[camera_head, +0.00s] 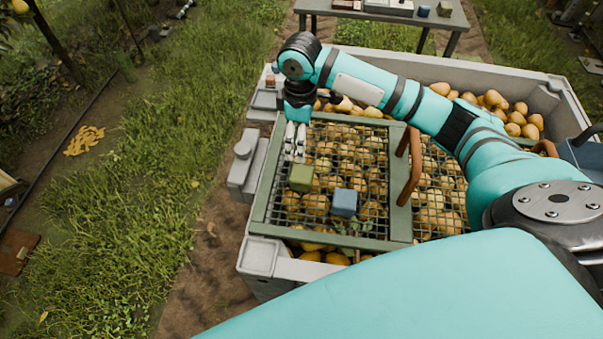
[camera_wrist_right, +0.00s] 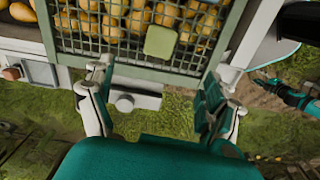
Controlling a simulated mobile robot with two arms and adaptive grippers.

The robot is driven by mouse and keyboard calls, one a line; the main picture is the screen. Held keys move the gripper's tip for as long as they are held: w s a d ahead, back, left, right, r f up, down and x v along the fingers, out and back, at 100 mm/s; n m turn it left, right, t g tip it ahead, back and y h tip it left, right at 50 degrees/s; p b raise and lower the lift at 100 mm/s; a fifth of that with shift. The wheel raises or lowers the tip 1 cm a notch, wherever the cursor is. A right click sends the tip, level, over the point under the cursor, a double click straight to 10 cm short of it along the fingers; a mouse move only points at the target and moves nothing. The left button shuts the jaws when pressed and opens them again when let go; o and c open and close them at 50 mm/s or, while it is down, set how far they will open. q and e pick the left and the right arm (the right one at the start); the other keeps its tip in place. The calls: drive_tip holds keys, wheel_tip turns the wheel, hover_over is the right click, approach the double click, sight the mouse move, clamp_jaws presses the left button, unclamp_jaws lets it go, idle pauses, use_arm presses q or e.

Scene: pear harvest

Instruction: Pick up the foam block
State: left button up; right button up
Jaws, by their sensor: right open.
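A green block (camera_head: 301,177) and a blue block (camera_head: 344,202) lie on the wire mesh of a green-framed lid (camera_head: 400,215); I cannot tell by material which is the foam block. My right gripper (camera_head: 295,141) is open and empty, over the lid's left part, just behind the green block in the head view. In the right wrist view its fingers (camera_wrist_right: 160,85) are spread wide, and the green block (camera_wrist_right: 160,41) shows beyond them, apart from both. A small teal arm end (camera_wrist_right: 265,83), probably my left one, shows at right there; its jaws are too small to read.
The lid lies on a pale bin (camera_head: 262,257) full of pears. Brown handles (camera_head: 408,165) rise from the lid's middle. A grey fixture (camera_head: 243,160) stands beside the bin's left wall. A table (camera_head: 452,18) stands behind.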

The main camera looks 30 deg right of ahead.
approach(302, 173)
drive_tip(key=f, duration=0.5)
drive_tip(key=shift+a+f+b, duration=0.2)
drive_tip(key=shift+b, duration=0.1)
drive_tip(key=shift+d+f, duration=0.15)
drive_tip(key=shift+f, duration=2.55)
drive_tip(key=shift+c, duration=0.3)
drive_tip(key=shift+r, duration=0.1)
drive_tip(key=c, duration=1.1)
